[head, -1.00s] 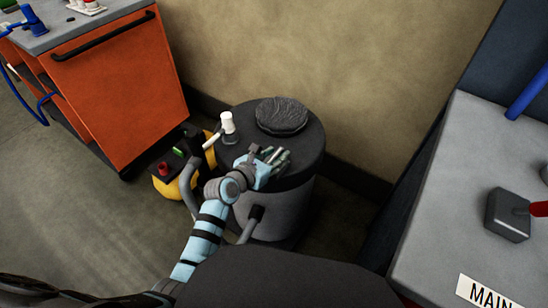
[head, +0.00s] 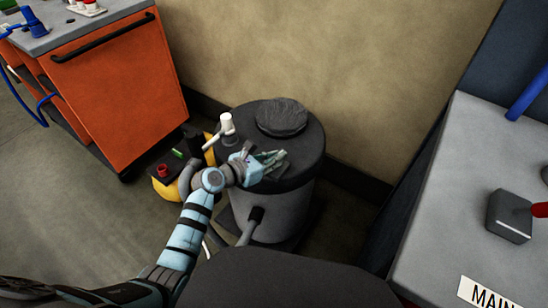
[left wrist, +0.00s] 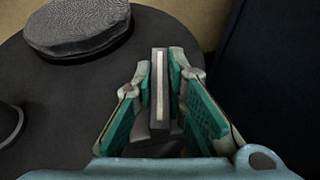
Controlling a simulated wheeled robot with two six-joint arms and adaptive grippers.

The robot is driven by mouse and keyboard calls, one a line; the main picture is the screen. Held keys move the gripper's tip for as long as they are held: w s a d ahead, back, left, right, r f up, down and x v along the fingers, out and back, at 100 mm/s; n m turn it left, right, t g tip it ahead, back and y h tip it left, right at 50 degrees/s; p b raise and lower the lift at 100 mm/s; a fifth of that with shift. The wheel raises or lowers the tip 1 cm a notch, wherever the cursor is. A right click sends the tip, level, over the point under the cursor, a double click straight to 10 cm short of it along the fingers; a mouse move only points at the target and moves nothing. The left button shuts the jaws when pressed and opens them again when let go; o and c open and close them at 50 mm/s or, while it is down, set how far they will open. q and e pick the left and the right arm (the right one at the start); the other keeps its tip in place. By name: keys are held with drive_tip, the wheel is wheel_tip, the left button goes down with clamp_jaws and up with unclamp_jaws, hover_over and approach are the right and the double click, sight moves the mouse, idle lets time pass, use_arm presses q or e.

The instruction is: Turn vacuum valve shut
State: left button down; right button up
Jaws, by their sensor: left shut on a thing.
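The vacuum drum (head: 270,205) is a dark grey upright cylinder with a flat black lid against the wall. My left gripper (head: 270,161) is over the right front part of the lid. In the left wrist view, my left gripper (left wrist: 160,64) is shut on a dark grey bar with a pale stripe, which looks like the valve handle (left wrist: 159,100). The green finger pads lie on both sides of it. The base of the handle is mostly hidden by the gripper. My right gripper is not in view.
A round ridged black cap (head: 282,117) sits on the lid. An orange cabinet (head: 120,90) is at left, a grey bench (head: 450,190) at right.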

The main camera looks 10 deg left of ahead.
use_arm(q)
drive_tip(key=shift+f+m+g+h+b, duration=0.15)
drive_tip(key=shift+m+g+h+b, duration=0.35)
drive_tip(key=shift+m+g+h, duration=0.6)
drive_tip(key=shift+m+g+h+b, duration=0.6)
drive_tip(key=shift+m+h, duration=0.1)
drive_tip(key=shift+m, duration=0.3)
drive_tip(key=shift+m+g, duration=0.4)
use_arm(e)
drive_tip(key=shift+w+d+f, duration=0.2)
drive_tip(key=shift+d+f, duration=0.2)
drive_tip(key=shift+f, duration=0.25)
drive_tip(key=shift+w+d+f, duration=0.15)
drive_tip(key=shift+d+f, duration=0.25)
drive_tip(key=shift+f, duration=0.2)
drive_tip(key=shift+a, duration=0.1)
use_arm(q)
drive_tip(key=c, duration=1.6)
unclamp_jaws()
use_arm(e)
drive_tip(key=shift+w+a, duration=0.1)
